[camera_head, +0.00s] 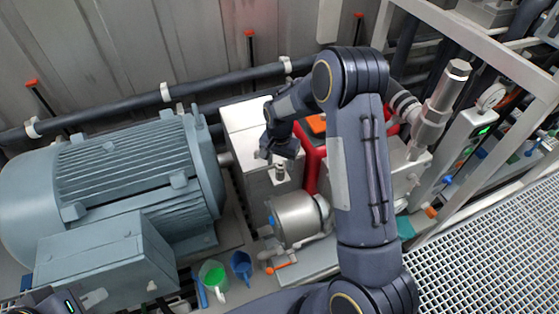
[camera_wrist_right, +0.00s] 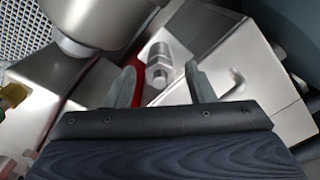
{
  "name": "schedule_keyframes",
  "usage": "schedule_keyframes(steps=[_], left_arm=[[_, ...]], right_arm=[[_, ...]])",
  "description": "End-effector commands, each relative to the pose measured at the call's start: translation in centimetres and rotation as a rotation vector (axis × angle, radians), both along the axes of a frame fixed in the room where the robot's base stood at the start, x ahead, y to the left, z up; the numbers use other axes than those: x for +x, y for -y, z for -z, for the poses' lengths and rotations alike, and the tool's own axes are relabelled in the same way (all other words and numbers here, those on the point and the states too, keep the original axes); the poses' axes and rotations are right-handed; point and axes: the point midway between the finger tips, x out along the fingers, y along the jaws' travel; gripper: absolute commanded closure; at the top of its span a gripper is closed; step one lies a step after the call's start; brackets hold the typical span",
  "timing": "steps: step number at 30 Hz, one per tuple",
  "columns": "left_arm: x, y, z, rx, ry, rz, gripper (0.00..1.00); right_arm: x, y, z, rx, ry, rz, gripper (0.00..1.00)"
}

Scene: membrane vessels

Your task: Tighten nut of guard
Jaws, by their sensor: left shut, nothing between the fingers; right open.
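The guard (camera_head: 246,118) is a pale metal box-shaped cover beside the motor. A nut on a stud (camera_head: 280,173) stands on its lower face. My right gripper (camera_head: 281,153) is open above the nut. In the wrist view its two grey fingers (camera_wrist_right: 164,74) lie either side of the nut, with gaps on both sides. Whether the fingers are level with it is unclear. My left gripper (camera_head: 92,298) is shut and empty at the lower left edge, mostly cut off.
A large blue-grey motor (camera_head: 125,165) fills the left. A rounded steel pump housing (camera_head: 296,217) sits below the guard, and a red part (camera_head: 313,168) is close to its right. Pipes run along the wall behind.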

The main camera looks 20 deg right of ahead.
Motion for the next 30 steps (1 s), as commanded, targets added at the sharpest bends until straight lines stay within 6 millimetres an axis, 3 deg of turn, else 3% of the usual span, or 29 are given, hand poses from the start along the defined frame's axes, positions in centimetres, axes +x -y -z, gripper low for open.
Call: schedule_keyframes(steps=[10,21,30], left_arm=[[0.01,-0.01,-0.12,0.0,0.0,0.0,1.0],[0.01,-0.01,-0.12,0.0,0.0,0.0,1.0],[0.01,0.0,0.29,0.0,0.0,0.0,1.0]], right_arm=[[-0.01,-0.01,0.65,0.0,0.001,-0.001,0.51],[0.0,0.0,0.62,0.0,0.001,-0.001,0.96],[0.02,0.01,0.71,-0.002,0.001,0.04,0.96]])
